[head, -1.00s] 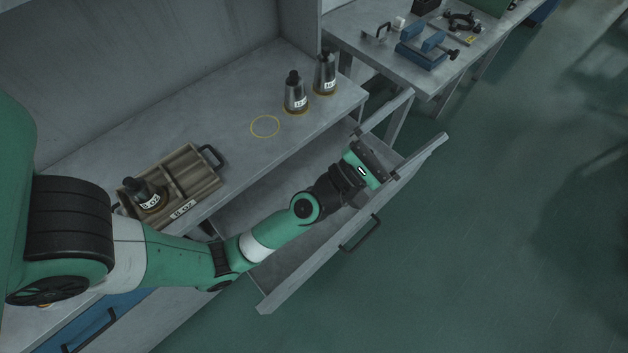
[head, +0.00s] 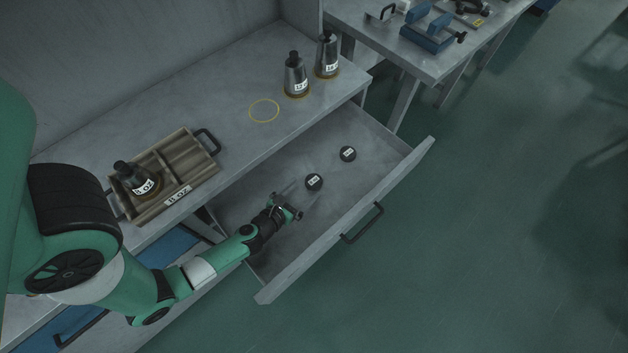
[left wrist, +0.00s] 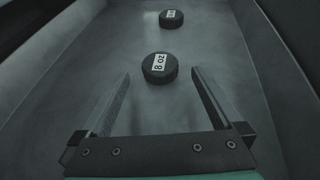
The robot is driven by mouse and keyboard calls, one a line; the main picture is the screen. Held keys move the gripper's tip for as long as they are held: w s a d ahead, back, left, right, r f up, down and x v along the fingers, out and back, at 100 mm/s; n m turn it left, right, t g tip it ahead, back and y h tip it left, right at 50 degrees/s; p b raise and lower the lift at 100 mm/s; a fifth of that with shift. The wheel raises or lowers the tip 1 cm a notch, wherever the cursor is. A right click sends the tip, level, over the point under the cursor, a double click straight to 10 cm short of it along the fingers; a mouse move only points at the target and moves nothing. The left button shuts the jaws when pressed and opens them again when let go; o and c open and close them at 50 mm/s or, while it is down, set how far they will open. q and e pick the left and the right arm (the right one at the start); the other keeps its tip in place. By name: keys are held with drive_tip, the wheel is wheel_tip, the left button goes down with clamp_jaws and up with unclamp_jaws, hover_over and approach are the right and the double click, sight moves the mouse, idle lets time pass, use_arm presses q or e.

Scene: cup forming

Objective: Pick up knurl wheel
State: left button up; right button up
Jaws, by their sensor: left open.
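Two small black knurl wheels with white labels lie in the open drawer. The nearer knurl wheel (head: 314,182) also shows in the left wrist view (left wrist: 159,68), where its label reads 8 oz. The farther knurl wheel (head: 348,154) also shows in the left wrist view (left wrist: 171,19), its label too small to read. My left gripper (head: 303,190) is low over the drawer, close to the nearer wheel. In the left wrist view its two fingers (left wrist: 160,78) are spread and empty, with the 8 oz wheel just ahead, between their lines. My right gripper is not in view.
The open drawer (head: 375,190) has raised walls and a front handle (head: 362,223). On the bench above stand a wooden tray (head: 190,160) holding a metal form labelled 8 oz (head: 137,180), two more forms (head: 296,75) and a yellow ring mark (head: 264,111).

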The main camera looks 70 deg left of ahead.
sight(314, 181)
use_arm(q)
drive_tip(key=b+x, duration=0.1)
drive_tip(key=x, duration=0.5)
drive_tip(key=shift+w+a, duration=0.2)
drive_tip(key=shift+s, duration=0.1)
drive_tip(key=shift+c, duration=0.3)
clamp_jaws()
